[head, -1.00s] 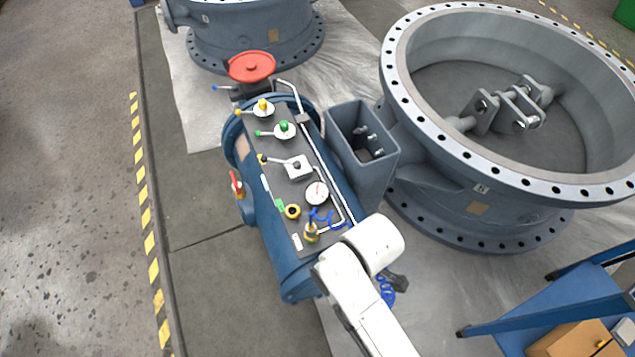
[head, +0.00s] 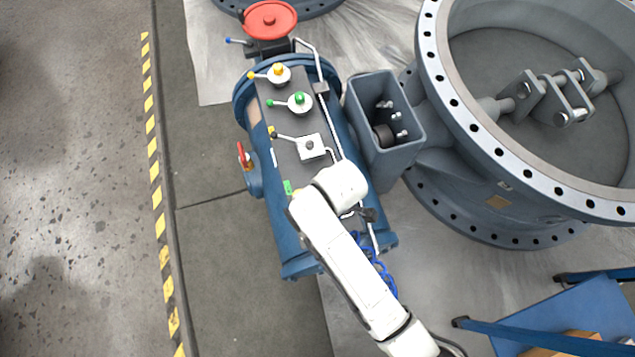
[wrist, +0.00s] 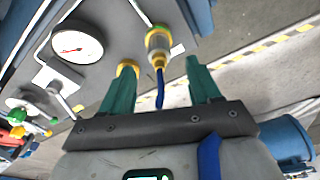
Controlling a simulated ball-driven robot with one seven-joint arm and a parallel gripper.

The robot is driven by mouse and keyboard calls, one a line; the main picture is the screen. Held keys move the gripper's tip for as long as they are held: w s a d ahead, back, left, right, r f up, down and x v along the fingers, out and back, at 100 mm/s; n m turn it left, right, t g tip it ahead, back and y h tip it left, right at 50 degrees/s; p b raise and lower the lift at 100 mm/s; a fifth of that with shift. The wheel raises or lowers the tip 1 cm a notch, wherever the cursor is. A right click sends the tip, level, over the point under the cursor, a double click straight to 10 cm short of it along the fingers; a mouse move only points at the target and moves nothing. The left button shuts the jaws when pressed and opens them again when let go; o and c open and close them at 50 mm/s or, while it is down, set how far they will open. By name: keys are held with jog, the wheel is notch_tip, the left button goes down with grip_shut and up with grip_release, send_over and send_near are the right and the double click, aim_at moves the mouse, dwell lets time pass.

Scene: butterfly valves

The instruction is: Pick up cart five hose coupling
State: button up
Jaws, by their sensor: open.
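The hose coupling (wrist: 158,48) shows in the wrist view as a yellow and brass fitting on the grey panel, with a blue hose (wrist: 160,88) at its near end. My gripper (wrist: 160,65) is open, its two green fingers apart. The coupling appears between and just beyond the fingertips; I see no contact, and the exact depth is unclear. In the head view my white arm hides the coupling and the gripper; coils of blue hose (head: 378,268) show beside the arm.
A yellow ring port (wrist: 127,68) is close by the left fingertip, and a gauge (wrist: 77,44) is left of it. The blue cylinder (head: 292,235) carries levers and a red handwheel (head: 270,18). A large grey valve (head: 475,130) and a blue cart (head: 575,310) stand right.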

jog(key=shift+w+a+f, duration=0.1)
jog(key=shift+a+f, duration=0.1)
jog(key=shift+f, duration=0.65)
jog(key=shift+s+a+f, duration=0.1)
jog(key=shift+a+f, duration=0.05)
jog(key=shift+f, duration=0.75)
jog(key=shift+w+a+f, duration=0.1)
jog(key=shift+a+f, duration=0.1)
jog(key=shift+f, duration=0.65)
jog(key=shift+c, duration=0.3)
jog(key=c, duration=1)
jog(key=shift+r, duration=0.1)
